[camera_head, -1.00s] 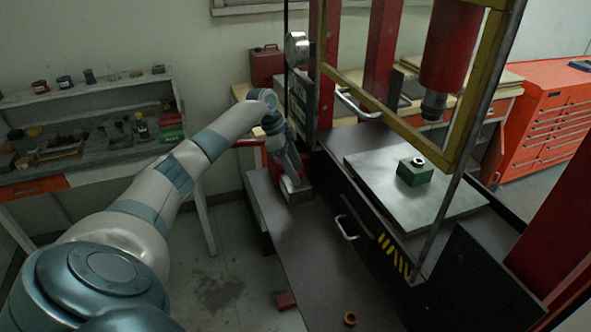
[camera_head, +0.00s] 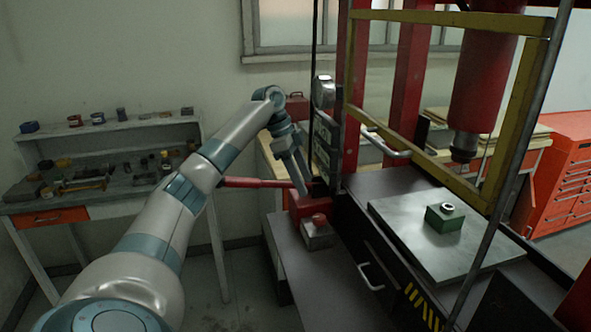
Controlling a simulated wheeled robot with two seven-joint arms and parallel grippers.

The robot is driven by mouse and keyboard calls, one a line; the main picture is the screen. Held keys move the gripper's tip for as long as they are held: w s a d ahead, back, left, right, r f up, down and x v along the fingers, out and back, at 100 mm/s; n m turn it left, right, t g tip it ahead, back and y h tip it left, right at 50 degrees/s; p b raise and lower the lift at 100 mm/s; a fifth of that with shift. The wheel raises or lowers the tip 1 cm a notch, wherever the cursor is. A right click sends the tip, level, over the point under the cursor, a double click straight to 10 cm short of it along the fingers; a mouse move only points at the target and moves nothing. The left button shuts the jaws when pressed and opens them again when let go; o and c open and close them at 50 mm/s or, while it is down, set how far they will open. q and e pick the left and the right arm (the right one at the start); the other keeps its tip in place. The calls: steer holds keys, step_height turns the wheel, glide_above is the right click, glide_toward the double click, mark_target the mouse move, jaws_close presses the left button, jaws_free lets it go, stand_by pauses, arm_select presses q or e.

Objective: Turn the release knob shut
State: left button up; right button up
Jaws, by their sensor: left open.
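The release knob (camera_head: 319,219) looks like a small red cap on top of a grey metal block (camera_head: 317,237), in front of the red pump body (camera_head: 300,208) at the foot of the press. How far it is turned cannot be told. My left arm reaches in from the left. My left gripper (camera_head: 302,186) points down, open, just above and behind the knob, close to the pump body. It appears apart from the knob. Its fingertips are small and dark against the pump. My right gripper is out of view.
A red pump lever (camera_head: 255,183) sticks out left, passing behind my left arm. The yellow guard frame (camera_head: 420,178) and the press plate (camera_head: 400,225) with a green block (camera_head: 444,218) stand to the right. A cluttered workbench (camera_head: 105,185) is at the left. The dark ledge before the knob is clear.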

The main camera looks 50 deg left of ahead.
arm_select(q)
steer(key=shift+b+v, duration=0.55)
steer(key=shift+v, duration=2.15)
steer(key=shift+s, duration=0.1)
